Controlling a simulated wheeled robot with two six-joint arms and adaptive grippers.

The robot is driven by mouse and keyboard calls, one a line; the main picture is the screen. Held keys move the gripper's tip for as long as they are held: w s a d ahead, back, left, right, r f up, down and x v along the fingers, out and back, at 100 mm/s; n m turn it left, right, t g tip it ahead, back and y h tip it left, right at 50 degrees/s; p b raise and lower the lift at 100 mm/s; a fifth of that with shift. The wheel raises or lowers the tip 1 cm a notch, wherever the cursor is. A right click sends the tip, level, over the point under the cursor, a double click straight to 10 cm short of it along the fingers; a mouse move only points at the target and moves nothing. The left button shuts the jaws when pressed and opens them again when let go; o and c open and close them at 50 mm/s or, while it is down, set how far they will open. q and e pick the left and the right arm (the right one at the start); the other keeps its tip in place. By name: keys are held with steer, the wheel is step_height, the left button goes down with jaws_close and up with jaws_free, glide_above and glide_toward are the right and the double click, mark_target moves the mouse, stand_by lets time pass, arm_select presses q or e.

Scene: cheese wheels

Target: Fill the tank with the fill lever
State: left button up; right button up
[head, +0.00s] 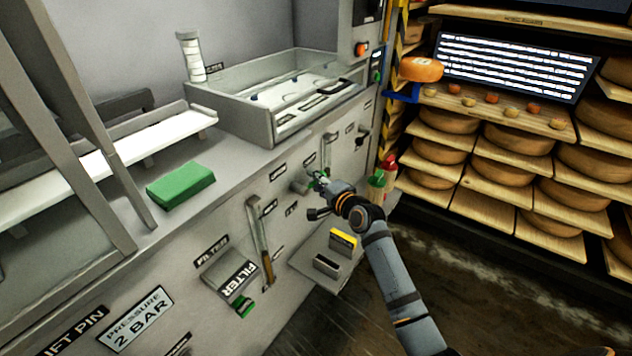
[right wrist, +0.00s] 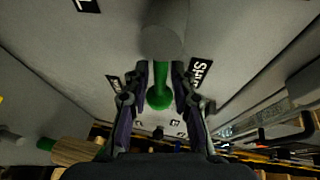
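A small lever with a green handle (right wrist: 160,92) sticks out of a grey round hub (right wrist: 163,38) on the machine's front panel. A partly hidden label beginning "SH" (right wrist: 199,72) is beside it. My right gripper (head: 319,178) is at this lever; in the right wrist view its fingers (right wrist: 160,74) stand either side of the green handle, with narrow gaps showing. The handle is mostly hidden in the head view. A steel open-topped tank (head: 237,125) sits on the machine above; I cannot make out any liquid in it. My left gripper is out of view.
A green block (head: 181,187) lies on the worktop. Cheese racks (head: 500,150) stand right.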

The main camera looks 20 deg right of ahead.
jaws_close()
